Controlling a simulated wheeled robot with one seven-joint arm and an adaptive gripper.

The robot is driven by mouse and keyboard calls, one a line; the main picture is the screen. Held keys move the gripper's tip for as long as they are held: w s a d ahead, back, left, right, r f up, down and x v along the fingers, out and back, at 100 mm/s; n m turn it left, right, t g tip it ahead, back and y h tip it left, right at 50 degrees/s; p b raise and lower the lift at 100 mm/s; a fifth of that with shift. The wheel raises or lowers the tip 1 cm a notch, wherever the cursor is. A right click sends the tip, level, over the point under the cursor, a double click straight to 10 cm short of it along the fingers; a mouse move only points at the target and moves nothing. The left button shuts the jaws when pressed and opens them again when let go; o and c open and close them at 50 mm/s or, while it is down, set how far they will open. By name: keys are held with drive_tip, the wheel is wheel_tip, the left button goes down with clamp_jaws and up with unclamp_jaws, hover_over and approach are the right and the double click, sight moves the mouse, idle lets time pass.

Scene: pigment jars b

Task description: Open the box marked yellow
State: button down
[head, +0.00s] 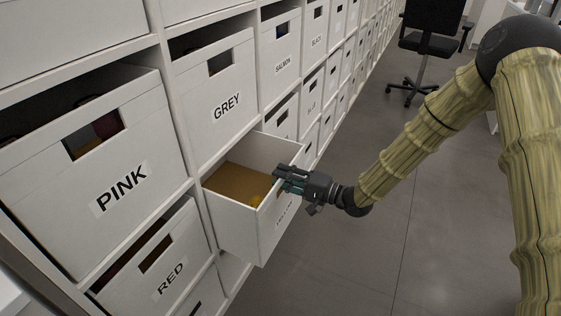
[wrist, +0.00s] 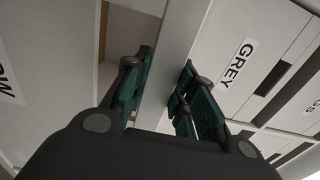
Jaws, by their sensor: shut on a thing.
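The box marked yellow (head: 235,228) is pulled well out of the shelf below the grey box, its top open, showing a brown inside and a small yellow patch. Its front label is seen edge-on in the head view; in the wrist view the letters "OW" show on its front face (wrist: 35,60). My gripper (head: 283,178) is at the top edge of its front wall. In the wrist view my gripper (wrist: 158,90) is shut on that wall, one finger on each side.
The grey box (head: 228,85) sits above, with the pink box (head: 130,215) and red box (head: 175,245) to the left. More boxes line the shelf farther back. The floor (head: 385,240) to the right is clear; an office chair (head: 425,45) stands at the back.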

drive_tip(key=shift+p+v, duration=0.55)
drive_tip(key=shift+v, duration=1.55)
drive_tip(key=c, duration=1.2)
unclamp_jaws()
drive_tip(key=shift+o, duration=0.2)
drive_tip(key=v, duration=1.2)
